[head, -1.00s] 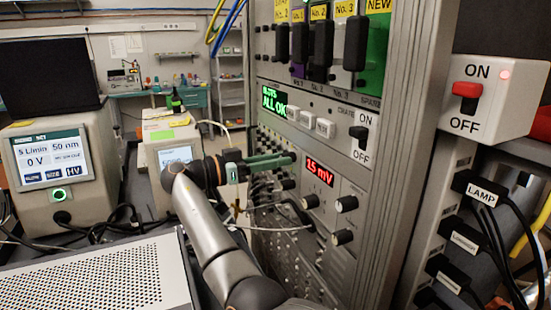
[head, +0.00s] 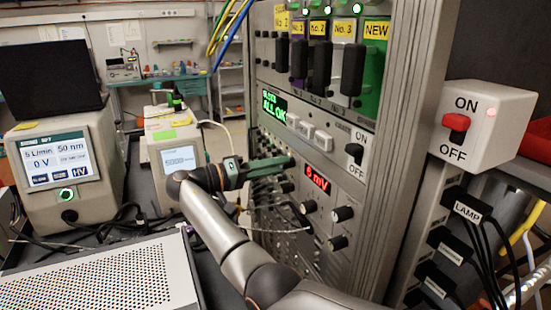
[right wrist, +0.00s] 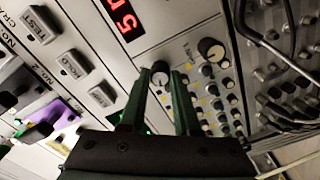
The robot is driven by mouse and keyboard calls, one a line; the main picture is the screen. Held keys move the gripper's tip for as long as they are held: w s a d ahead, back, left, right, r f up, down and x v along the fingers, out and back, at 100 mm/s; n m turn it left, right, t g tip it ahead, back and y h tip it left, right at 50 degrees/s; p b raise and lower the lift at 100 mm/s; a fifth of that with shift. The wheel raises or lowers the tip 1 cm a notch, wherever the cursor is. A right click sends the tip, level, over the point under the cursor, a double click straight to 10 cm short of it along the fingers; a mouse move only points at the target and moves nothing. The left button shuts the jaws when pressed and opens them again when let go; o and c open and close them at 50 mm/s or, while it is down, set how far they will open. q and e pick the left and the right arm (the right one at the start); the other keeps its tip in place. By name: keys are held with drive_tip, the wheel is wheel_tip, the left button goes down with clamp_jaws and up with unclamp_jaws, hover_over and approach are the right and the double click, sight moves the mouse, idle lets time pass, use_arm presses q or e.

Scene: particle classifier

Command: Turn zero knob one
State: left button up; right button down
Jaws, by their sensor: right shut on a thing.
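My right gripper (head: 291,160) has long green fingers and reaches the instrument rack's front panel from the left, beside the red mV display (head: 318,179). In the right wrist view its fingertips (right wrist: 160,72) are closed around a small round knob (right wrist: 160,77) with a pale face, below the display (right wrist: 122,18). The knob's label cannot be read. In the head view the fingers hide this knob. The display reads about 5 mV, its left part partly covered. My left gripper is not in view.
Small knobs and cables (head: 285,210) crowd the panel below the gripper. A row of grey buttons (head: 307,129) and an ON/OFF switch (head: 355,152) are above. A perforated metal box (head: 110,275) stands at lower left.

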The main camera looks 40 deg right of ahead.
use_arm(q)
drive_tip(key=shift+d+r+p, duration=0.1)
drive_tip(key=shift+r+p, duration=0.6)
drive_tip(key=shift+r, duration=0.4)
use_arm(e)
drive_tip(key=shift+r+n, duration=0.1)
drive_tip(key=shift+n, duration=1.1)
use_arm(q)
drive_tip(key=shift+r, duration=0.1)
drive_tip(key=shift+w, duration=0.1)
use_arm(e)
drive_tip(key=c, duration=0.6)
unclamp_jaws()
